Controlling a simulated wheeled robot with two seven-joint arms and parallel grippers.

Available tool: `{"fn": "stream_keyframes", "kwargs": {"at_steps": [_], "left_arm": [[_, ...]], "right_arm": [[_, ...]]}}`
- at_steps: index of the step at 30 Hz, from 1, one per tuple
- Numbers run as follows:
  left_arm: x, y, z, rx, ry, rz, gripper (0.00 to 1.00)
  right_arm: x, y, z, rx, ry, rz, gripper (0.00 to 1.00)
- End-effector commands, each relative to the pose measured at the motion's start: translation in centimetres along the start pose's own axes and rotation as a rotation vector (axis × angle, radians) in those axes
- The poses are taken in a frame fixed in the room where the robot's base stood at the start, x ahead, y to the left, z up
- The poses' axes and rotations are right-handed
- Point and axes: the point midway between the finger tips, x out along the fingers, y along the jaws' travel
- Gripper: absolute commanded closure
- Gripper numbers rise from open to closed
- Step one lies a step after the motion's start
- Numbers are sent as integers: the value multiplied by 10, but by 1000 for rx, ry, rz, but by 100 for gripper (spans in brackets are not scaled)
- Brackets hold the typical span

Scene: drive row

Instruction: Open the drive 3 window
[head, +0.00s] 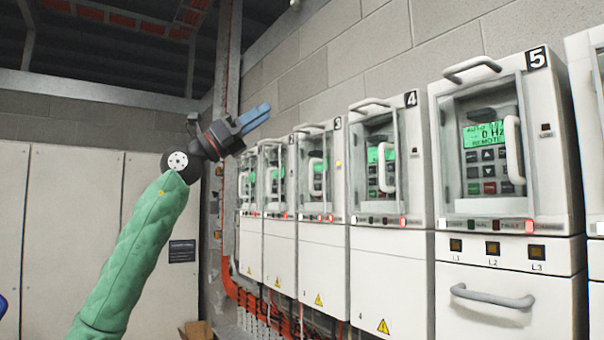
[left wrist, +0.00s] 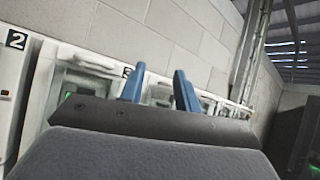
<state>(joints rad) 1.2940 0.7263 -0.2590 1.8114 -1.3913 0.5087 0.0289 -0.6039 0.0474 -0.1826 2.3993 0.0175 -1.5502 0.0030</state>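Drive 3 (head: 323,250) is a white cabinet in the row, marked 3 (head: 337,123). Its clear window (head: 313,190) looks shut, with a pale upright handle (head: 318,163) and a green display behind it. My left gripper (head: 262,113) has blue fingers and is raised, up and left of drive 3 in the head view, apart from the cabinets. In the left wrist view its fingers (left wrist: 158,90) stand apart with nothing held between them. Beyond them is a unit beside the number 2 that appears to be drive 3 (left wrist: 85,80), its lower part hidden by my gripper. My right gripper is out of view.
Drive 4 (head: 390,260) and larger-looking drive 5 (head: 510,255) stand to the right, with drive 2 (head: 280,240) to the left. Handles project from their fronts and tops. A metal post (head: 228,60) rises behind my gripper. Orange cables (head: 240,298) run low below the far drives.

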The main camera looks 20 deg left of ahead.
Motion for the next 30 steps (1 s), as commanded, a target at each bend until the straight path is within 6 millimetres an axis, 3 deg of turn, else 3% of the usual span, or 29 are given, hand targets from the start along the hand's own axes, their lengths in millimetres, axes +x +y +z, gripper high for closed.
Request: {"fn": "stream_keyframes", "kwargs": {"at_steps": [6, 10, 15, 20, 30], "left_arm": [[-14, 30, -64, 135, 352, 130, 68], [-27, 42, -88, 162, 501, 184, 68], [-37, 48, -104, 165, 602, 212, 68], [-34, 50, -109, 162, 621, 215, 68], [-5, 58, -128, 159, 619, 212, 68]], "right_arm": [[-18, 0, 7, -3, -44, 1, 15], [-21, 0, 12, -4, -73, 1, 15], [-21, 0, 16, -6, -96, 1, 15], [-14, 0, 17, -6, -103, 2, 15], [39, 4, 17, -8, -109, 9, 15]]}}
